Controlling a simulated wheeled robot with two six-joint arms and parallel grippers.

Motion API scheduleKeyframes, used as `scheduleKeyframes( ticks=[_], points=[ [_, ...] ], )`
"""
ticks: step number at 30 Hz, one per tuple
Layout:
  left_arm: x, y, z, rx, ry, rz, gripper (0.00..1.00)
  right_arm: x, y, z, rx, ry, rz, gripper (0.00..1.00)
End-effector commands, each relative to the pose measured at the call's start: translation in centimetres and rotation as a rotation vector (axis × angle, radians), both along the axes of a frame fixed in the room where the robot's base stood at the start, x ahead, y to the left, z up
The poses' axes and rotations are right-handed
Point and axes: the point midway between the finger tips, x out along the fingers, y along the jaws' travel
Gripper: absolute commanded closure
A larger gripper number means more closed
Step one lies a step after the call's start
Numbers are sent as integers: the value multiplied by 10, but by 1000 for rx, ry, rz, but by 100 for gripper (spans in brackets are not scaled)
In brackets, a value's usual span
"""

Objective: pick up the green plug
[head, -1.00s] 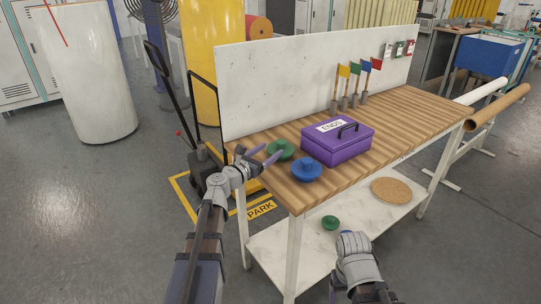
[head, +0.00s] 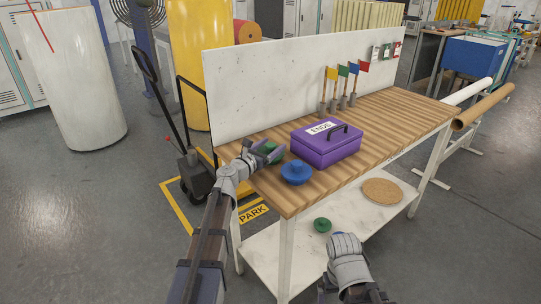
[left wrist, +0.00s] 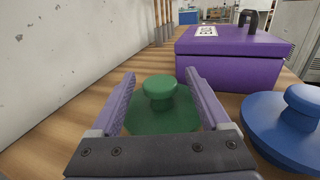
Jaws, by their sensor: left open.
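The green plug (head: 274,154) stands on the bench top near its left end, partly hidden by my left gripper (head: 269,149) in the head view. In the left wrist view the green plug (left wrist: 160,94) has a round knob on a wider disc. My left gripper's open purple fingers (left wrist: 160,80) lie on both sides of the knob, with a gap showing at each side. Another green plug (head: 322,225) is on the lower shelf.
A blue plug (head: 296,173) sits close to the right of the upper green plug. A purple box (head: 326,148) marked ENDS stands behind it. A white panel (head: 290,65) rises along the back edge. Several small flags (head: 343,90) stand beside the panel.

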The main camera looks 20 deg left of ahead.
Motion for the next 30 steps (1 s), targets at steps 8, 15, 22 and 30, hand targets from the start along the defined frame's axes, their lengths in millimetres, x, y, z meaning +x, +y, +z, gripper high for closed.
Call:
scheduleKeyframes(
  ticks=[8,15,22,30],
  points=[
    [-1,0,0,0,0,0,44,0,0,0,0,0,0,0],
    [-1,0,0,0,0,0,72,0,0,0,0,0,0,0],
    [-1,0,0,0,0,0,92,0,0,0,0,0,0,0],
    [-1,0,4,0,0,0,92,0,0,4,0,0,0,0]
  ],
)
